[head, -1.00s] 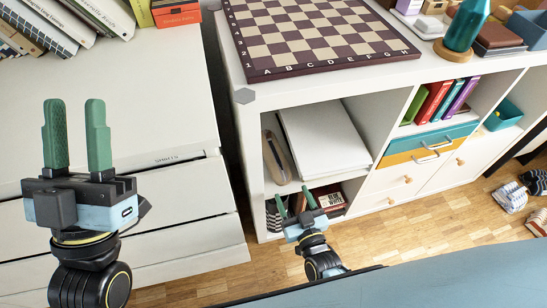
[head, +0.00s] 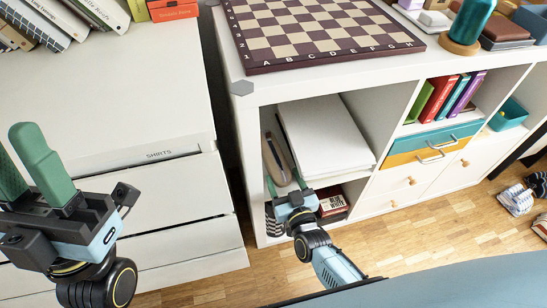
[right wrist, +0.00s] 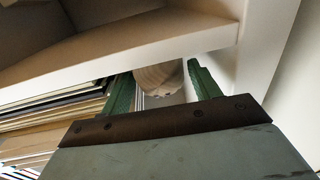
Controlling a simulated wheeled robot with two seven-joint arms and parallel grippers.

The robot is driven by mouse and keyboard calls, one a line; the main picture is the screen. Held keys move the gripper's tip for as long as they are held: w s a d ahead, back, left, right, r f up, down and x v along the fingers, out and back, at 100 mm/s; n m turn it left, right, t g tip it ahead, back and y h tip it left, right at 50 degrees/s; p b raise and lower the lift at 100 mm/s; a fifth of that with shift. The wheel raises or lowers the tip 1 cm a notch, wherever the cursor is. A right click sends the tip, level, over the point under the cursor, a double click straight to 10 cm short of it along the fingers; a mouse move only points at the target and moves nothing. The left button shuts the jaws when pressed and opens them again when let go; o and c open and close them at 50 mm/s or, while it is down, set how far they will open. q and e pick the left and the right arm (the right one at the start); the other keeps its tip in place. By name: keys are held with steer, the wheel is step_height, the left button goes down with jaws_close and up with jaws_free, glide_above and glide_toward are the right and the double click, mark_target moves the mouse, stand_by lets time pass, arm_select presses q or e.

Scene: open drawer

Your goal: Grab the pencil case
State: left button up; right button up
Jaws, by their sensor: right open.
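The pencil case (head: 274,152) looks like a long grey-tan pouch. It leans nearly upright in the upper left compartment of the white shelf unit, left of a white stack. My right gripper (head: 284,184) is open at the front of that compartment, by the case's lower end. In the right wrist view a pale rounded end, likely the pencil case (right wrist: 158,76), shows between the two green fingers, beyond their tips; contact cannot be told. My left gripper (head: 28,160) is open and empty over the white dresser at the left, partly cut off.
The white stack (head: 325,138) lies close right of the case. A shelf board (right wrist: 130,48) crosses above the fingers in the wrist view. Below are a book (head: 333,203) and a checkered item. A chessboard (head: 320,32) lies on top. Drawers (head: 425,150) are to the right.

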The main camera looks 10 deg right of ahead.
steer(key=c, duration=0.7)
steer(key=shift+r, duration=0.1)
steer(key=shift+c, duration=0.2)
